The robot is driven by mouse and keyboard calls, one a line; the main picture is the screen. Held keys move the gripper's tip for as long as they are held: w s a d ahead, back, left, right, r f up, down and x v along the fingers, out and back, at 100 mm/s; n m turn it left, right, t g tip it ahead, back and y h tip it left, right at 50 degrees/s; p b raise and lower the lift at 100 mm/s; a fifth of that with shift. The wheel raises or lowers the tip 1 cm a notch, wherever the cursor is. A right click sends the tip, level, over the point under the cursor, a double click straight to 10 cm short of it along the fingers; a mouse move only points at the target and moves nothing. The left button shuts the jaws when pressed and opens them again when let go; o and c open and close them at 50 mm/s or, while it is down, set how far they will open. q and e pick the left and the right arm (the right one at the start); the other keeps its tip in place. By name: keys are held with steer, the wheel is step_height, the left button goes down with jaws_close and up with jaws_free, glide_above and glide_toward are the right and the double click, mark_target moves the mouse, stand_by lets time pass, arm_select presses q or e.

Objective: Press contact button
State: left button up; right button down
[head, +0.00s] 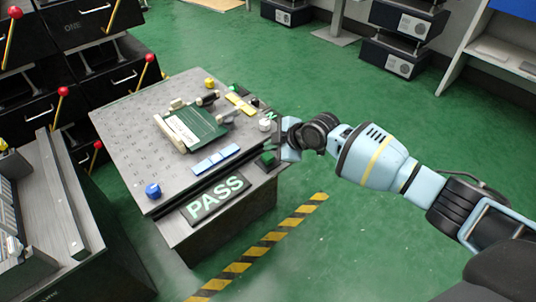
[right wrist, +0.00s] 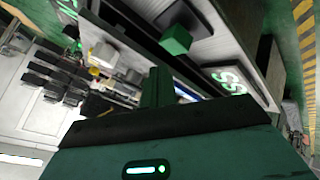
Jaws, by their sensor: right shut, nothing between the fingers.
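A green block-shaped button (head: 267,158) sits on a dark base at the right front corner of the grey fixture table, beside the PASS sign (head: 215,199). The button also shows in the right wrist view (right wrist: 176,40), ahead of my fingers. My right gripper (head: 286,150) is shut and empty, just right of the button. A small gap seems to lie between them in the right wrist view, but I cannot tell its exact size. My left gripper is in neither view.
A green circuit board (head: 192,127) lies on the fixture table (head: 125,130). A white knob (head: 265,125) is near my gripper. Red-knobbed levers (head: 63,91) stand at left.

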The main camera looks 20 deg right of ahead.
mark_target(271, 157)
steer(key=shift+r+p, duration=1)
steer(key=shift+r, duration=1.1)
steer(key=shift+f, duration=0.1)
